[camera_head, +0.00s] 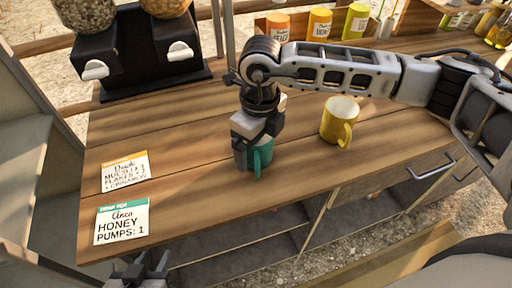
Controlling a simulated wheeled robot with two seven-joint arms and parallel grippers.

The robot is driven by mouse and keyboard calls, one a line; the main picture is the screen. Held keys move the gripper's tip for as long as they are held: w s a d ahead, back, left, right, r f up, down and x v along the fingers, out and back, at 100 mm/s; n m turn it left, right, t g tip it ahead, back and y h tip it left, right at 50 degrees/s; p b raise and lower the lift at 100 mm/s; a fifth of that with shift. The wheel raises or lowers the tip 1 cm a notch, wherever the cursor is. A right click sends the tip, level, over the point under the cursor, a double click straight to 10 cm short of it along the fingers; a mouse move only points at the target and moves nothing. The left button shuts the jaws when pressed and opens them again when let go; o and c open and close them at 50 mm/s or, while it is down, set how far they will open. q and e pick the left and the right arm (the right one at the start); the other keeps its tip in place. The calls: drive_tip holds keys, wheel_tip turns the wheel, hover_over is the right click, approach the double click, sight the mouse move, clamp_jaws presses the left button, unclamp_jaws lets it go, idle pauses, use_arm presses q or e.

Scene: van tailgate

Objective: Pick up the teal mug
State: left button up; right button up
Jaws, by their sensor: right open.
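The teal mug (262,155) stands on the wooden counter near its front edge, its handle toward the front. My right gripper (251,143) comes down over the mug from above and covers much of its upper part. Its jaws are open, with fingers at the mug's sides; whether they touch it cannot be told. My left gripper (150,264) is at the bottom left, below the counter's front edge, with its fingertips apart and empty. A yellow mug (339,120) stands upright on the counter to the right of the teal mug.
Two order cards, an orange-topped one (125,171) and a teal-topped one (122,221), lie at the counter's left. A black cereal dispenser (140,62) stands behind them. Several bottles (319,23) line the back. My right forearm crosses above the counter's right side.

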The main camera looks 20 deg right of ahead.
drive_tip(key=c, duration=1.1)
drive_tip(key=shift+r, duration=0.15)
